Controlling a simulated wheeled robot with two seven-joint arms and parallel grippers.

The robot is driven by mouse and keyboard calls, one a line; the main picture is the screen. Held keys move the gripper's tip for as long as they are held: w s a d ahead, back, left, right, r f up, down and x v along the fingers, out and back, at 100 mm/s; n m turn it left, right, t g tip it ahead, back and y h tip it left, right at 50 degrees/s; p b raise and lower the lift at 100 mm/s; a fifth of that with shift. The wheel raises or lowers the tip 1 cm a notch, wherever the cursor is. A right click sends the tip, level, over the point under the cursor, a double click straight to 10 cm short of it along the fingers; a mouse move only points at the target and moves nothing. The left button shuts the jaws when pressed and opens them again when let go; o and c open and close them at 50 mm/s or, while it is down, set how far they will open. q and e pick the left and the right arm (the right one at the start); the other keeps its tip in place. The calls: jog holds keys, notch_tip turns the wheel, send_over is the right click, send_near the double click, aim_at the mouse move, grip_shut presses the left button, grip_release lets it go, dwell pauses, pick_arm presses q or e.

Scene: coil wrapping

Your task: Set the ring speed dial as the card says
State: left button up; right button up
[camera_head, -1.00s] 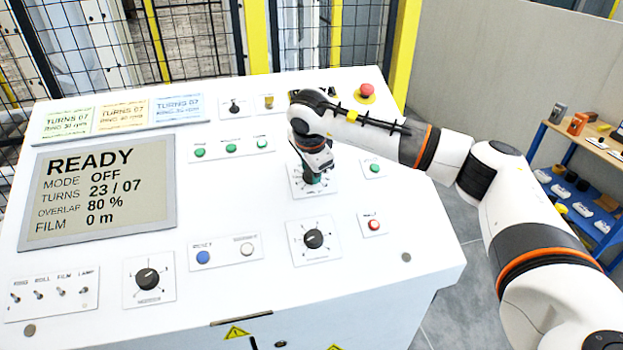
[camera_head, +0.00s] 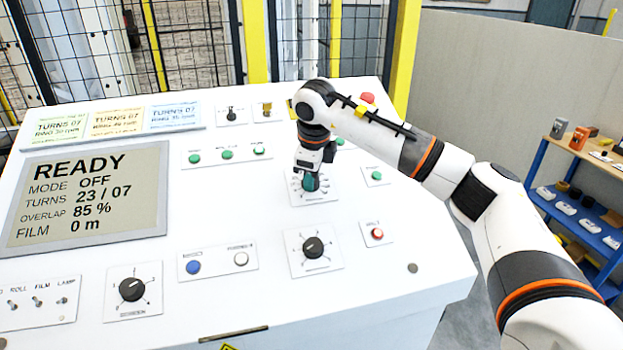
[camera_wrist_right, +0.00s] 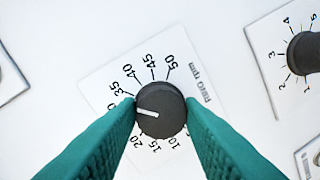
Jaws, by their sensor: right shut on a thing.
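The ring speed dial is a black round knob (camera_wrist_right: 160,108) with a white pointer line on a plate marked "RING rpm". In the right wrist view the pointer aims left and slightly up, towards the low-to-middle numbers around 30. The left finger hides part of the scale there. My right gripper (camera_head: 311,182) has its green fingers shut on the knob, one on each side. In the head view the gripper hides most of the knob, and the dial plate (camera_head: 325,196) shows around it. Three cards, green (camera_head: 62,124), yellow (camera_head: 117,122) and blue (camera_head: 173,116), stand at the panel's back left. My left gripper is out of view.
A screen (camera_head: 88,200) reads READY, MODE OFF, OVERLAP 85 %. Other black knobs (camera_head: 313,246) (camera_head: 132,289), buttons and switches sit near on the white panel. A red stop button (camera_head: 367,98) lies behind my right arm. A blue shelf (camera_head: 560,200) stands at right.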

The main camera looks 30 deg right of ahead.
jog(key=shift+m, duration=0.6)
jog(key=o, duration=1)
jog(key=shift+c, duration=0.2)
jog(key=b+v, duration=0.2)
jog(key=v, duration=1)
jog(key=shift+f, duration=0.1)
